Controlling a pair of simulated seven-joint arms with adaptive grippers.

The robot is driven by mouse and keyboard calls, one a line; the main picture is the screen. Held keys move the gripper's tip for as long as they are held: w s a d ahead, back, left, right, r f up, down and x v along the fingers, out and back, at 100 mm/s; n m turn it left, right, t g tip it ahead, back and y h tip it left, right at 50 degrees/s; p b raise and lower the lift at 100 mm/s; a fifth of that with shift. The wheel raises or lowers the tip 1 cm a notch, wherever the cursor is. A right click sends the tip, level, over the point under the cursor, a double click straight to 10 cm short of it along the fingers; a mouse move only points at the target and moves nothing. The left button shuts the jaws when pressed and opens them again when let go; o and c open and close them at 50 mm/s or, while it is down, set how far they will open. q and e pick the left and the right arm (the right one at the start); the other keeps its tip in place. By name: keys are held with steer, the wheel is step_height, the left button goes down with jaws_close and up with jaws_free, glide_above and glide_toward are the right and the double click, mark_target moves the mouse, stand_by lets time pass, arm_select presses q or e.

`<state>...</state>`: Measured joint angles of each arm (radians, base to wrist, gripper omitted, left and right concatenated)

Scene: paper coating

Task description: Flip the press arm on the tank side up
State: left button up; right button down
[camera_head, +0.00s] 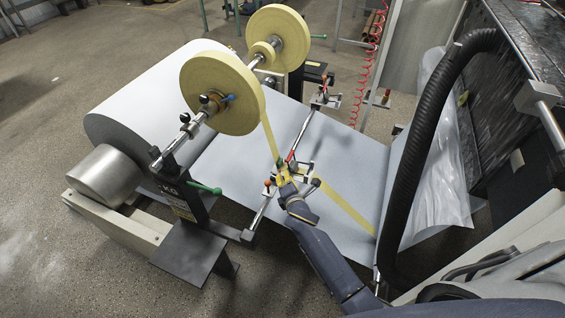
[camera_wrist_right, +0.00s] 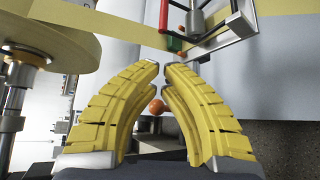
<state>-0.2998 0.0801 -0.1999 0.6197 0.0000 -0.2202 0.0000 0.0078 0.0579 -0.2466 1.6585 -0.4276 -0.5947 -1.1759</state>
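The press arm (camera_head: 301,137) lies across the grey sheet in the head view, a slim metal rod with a red section. In the right wrist view its metal and red frame (camera_wrist_right: 238,27) is at the upper right, beyond my fingertips, with a green part (camera_wrist_right: 174,43) beside it. My right gripper (camera_head: 283,175) is low over the sheet, by the near end of the press arm. In the right wrist view its yellow fingertips (camera_wrist_right: 162,66) almost meet. An orange knob (camera_wrist_right: 156,106) shows between the curved fingers; I cannot tell whether they touch it. My left gripper is not in view.
A large paper roll (camera_head: 150,85) feeds the grey sheet (camera_head: 345,160). Yellow tape rolls (camera_head: 215,92) stand above it, with a tape strip (camera_head: 345,207) running past my gripper. A thick black hose (camera_head: 420,140) rises at the right. Open floor (camera_head: 60,240) is at the left.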

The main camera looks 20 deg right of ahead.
mark_target(293, 163)
stand_by(0.4)
steer(key=x, duration=1.2)
steer(key=shift+d, duration=0.2)
steer(key=shift+s+d+r, duration=0.4)
steer(key=shift+s+r, duration=0.05)
steer(key=shift+r, duration=0.05)
steer(key=shift+d, duration=0.1)
steer(key=shift+s+d+r, duration=0.1)
steer(key=shift+s+r, duration=0.05)
steer(key=shift+r, duration=0.25)
